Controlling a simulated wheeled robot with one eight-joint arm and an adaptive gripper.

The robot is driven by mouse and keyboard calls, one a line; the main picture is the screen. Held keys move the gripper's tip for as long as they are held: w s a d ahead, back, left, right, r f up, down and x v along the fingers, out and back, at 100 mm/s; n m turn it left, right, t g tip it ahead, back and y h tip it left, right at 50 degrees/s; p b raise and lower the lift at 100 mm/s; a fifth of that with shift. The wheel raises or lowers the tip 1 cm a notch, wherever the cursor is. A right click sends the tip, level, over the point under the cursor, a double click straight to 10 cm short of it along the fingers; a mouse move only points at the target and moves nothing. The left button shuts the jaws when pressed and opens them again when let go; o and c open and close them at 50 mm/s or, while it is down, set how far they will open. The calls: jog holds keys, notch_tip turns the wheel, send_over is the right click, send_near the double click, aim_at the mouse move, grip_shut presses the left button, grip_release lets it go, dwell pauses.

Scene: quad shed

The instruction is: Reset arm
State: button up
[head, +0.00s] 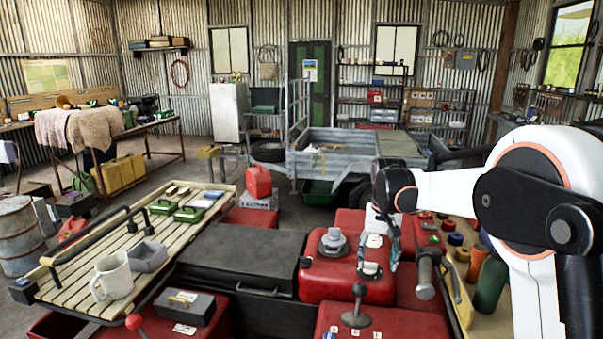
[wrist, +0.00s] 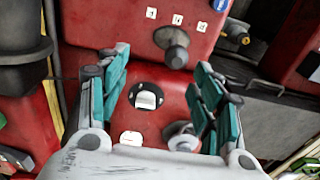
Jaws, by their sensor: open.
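My arm reaches in from the right in the head view, and my gripper (head: 383,235) hangs over the red quad body (head: 342,282). In the wrist view my gripper (wrist: 160,100) is open, with its teal-padded fingers apart and nothing held between them. Below and between the fingers are a black round socket with a white rocker switch (wrist: 146,99) and a small white round label (wrist: 131,138). A dark knob (wrist: 175,52) is beyond the fingertips. Whether the fingers touch the red surface cannot be told.
A black seat (head: 240,255) lies in the middle. A gear lever (head: 357,305) stands in front. Bottles (head: 490,283) crowd the right side. A trailer (head: 330,150) is behind.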

jog(key=s+r+n+t, duration=0.15)
jog(key=s+r, duration=0.25)
jog(key=s, duration=0.5)
jog(key=s+r+m+t, duration=0.15)
jog(key=s+r, duration=0.25)
jog(key=s, duration=0.4)
jog(key=s+f+n+t+b, duration=0.1)
jog(key=s+f+t, duration=0.1)
jog(key=s, duration=0.6)
jog(key=s+f+n+t, duration=0.1)
jog(key=s+f+t, duration=0.1)
jog(key=s, duration=0.7)
jog(key=shift+a+f+b, duration=0.25)
jog(key=shift+f+b, duration=0.15)
jog(key=shift+f, duration=0.1)
